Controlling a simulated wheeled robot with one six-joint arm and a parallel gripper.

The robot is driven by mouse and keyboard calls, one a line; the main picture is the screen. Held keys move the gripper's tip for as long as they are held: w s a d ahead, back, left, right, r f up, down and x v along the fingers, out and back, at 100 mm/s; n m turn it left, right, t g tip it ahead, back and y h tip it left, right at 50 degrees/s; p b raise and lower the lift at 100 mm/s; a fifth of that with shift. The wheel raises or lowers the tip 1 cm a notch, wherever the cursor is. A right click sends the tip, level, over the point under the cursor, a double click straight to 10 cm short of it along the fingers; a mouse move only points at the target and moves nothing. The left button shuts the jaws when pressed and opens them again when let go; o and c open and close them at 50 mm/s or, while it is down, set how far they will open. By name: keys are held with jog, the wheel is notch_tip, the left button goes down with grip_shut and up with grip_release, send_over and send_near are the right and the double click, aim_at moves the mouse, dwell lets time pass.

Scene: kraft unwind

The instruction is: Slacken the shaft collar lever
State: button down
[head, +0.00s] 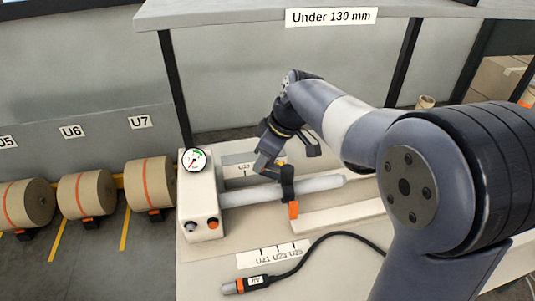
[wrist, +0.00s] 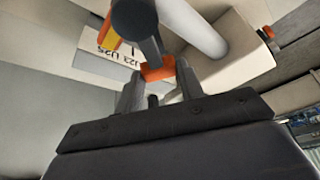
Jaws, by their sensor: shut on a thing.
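The dark shaft collar (head: 288,188) sits around the pale horizontal shaft (head: 325,183); it also shows in the wrist view (wrist: 135,18). An orange lever tip (wrist: 157,71) on the collar's dark arm is between my fingers in the wrist view. My gripper (head: 270,164) comes down from above behind the shaft and is shut on that tip. A second orange part (head: 293,210) hangs at the collar's front, apart from my gripper.
A white housing (head: 200,200) with a dial gauge (head: 194,160) and knobs holds the shaft's left end. A shelf labelled "Under 130 mm" (head: 330,17) hangs above. Kraft rolls (head: 88,193) stand at left.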

aim_at(280, 168)
jog(key=shift+s+a+n+g, duration=0.1)
jog(key=shift+s+n+g, duration=0.25)
jog(key=shift+n, duration=0.45)
jog(key=shift+s+a+n+g, duration=0.1)
jog(key=shift+s+n+g, duration=0.25)
jog(key=shift+n, duration=0.45)
jog(key=shift+s, duration=0.1)
jog(key=c, duration=0.9)
grip_release()
jog(key=v, duration=1)
jog(key=shift+d+r, duration=0.25)
jog(key=shift+r, duration=0.1)
jog(key=x, duration=1)
jog(key=shift+a+f, duration=0.2)
jog(key=shift+f, duration=0.15)
